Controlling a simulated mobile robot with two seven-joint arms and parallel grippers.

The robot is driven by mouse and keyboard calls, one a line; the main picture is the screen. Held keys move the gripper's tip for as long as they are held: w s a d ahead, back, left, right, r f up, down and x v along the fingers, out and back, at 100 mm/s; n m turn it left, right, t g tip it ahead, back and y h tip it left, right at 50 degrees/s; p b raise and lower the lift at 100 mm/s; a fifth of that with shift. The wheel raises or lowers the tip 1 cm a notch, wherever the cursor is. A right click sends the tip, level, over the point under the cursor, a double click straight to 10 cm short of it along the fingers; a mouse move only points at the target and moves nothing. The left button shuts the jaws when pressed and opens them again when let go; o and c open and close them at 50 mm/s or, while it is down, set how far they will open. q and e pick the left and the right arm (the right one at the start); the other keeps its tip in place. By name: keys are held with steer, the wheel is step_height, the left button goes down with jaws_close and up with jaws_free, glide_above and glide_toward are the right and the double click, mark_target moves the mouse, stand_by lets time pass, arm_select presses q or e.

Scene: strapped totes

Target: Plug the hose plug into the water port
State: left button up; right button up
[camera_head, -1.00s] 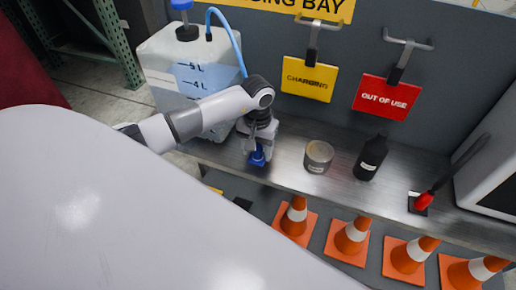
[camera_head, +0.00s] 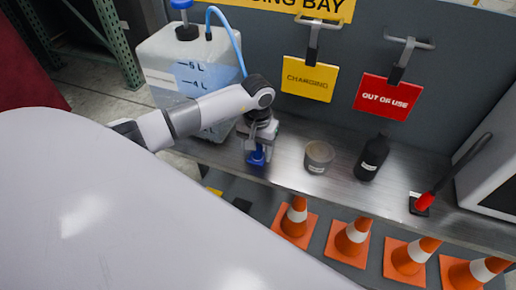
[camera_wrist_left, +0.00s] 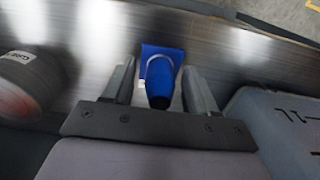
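A blue piece (camera_head: 257,157) with a square base stands at the front edge of the metal shelf, under my left gripper (camera_head: 258,150). In the left wrist view the same blue piece (camera_wrist_left: 160,75) lies between the two fingers (camera_wrist_left: 158,88) of my left gripper. The fingers are apart, with a gap on the left side and little or none on the right. I cannot tell whether this piece is the plug or the port. A light blue hose (camera_head: 228,36) leaves the top of the white water tank (camera_head: 180,60) and runs down behind my left arm. Its lower end is hidden.
Yellow (camera_head: 308,79) and red (camera_head: 387,95) signs hang behind. Several orange cones (camera_head: 352,238) stand below. The tank is close on the left.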

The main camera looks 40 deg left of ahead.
arm_select(q)
jaws_close()
steer(key=shift+r+p, duration=1.2)
steer(key=shift+r, duration=0.55)
steer(key=shift+r+p, duration=0.7)
steer(key=shift+r, duration=0.55)
